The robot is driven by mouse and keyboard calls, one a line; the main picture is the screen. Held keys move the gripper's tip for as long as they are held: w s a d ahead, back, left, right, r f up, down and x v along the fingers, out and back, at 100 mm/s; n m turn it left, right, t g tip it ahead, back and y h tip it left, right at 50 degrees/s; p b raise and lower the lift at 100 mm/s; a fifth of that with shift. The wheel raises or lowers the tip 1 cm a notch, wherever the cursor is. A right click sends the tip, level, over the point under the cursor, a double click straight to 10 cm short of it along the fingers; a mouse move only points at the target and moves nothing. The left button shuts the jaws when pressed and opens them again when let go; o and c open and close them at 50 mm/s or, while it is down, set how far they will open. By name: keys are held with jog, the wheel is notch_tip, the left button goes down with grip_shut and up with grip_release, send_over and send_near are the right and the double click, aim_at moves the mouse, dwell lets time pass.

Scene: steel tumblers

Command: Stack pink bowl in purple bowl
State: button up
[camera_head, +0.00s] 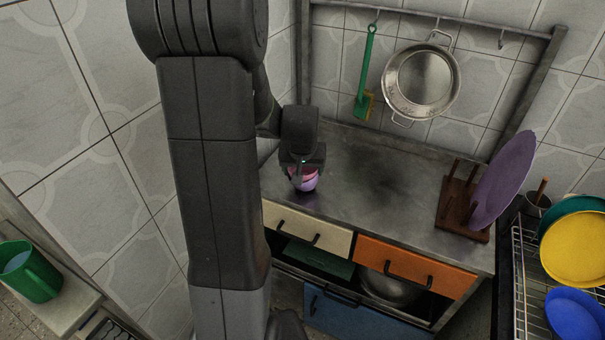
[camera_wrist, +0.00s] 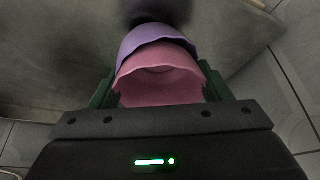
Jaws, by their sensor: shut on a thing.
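The pink bowl (camera_wrist: 160,84) is between the two fingers of my gripper (camera_wrist: 158,92) in the wrist view, and my gripper is shut on it. The purple bowl (camera_wrist: 155,38) shows just beyond it, and the pink bowl overlaps it. In the head view the purple bowl (camera_head: 307,184) is at the left part of the steel counter, below my gripper (camera_head: 303,172), with a sliver of the pink bowl (camera_head: 306,173) above it. How deep the pink bowl sits in the purple one is hidden.
The steel counter (camera_head: 370,190) is clear in the middle. A wooden rack (camera_head: 461,205) with a purple plate (camera_head: 503,180) stands at its right. A pan (camera_head: 421,82) and a green brush (camera_head: 367,75) hang behind. Drawers with handles line the front, including an orange one (camera_head: 415,266).

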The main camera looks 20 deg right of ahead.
jog(key=shift+w+f, duration=0.1)
jog(key=shift+f, duration=1.05)
jog(key=shift+c, duration=0.8)
jog(key=o, duration=1.1)
jog(key=shift+r, duration=0.15)
jog(key=shift+r, duration=0.3)
jog(key=v, duration=1.1)
jog(key=shift+r, duration=0.1)
